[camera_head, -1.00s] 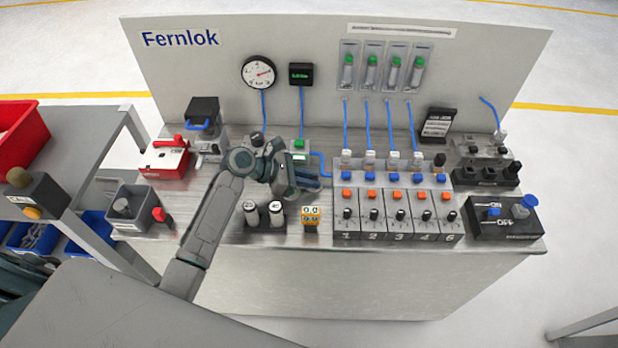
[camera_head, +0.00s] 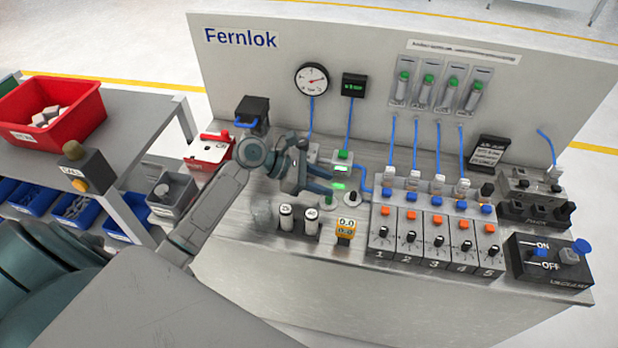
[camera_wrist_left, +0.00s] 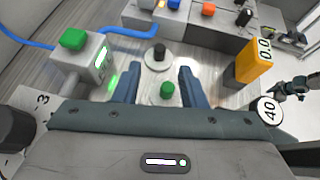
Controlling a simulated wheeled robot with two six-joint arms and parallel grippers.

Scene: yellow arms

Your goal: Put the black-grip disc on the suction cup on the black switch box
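The black-grip disc (camera_head: 353,196) lies flat on the bench; it also shows in the left wrist view (camera_wrist_left: 158,57). A green-grip disc (camera_wrist_left: 167,92) lies beside it. My left gripper (camera_head: 322,182) is open and low over the bench. In the left wrist view its fingers (camera_wrist_left: 158,72) straddle the green grip, with the black-grip disc just beyond the tips. The black switch box (camera_head: 550,263) marked ON/OFF stands at the bench's right end. A blue cup-shaped piece (camera_head: 582,246) on a grey fitting sits on it. My right gripper (camera_wrist_left: 293,87) appears at the wrist view's right edge, too small to read.
A small box with a green button (camera_wrist_left: 84,62) stands left of the fingers in the wrist view. A yellow meter (camera_head: 346,229) and white-topped cylinders (camera_head: 286,217) stand at the bench's front. The numbered valve boxes (camera_head: 435,238) stand between the discs and the switch box.

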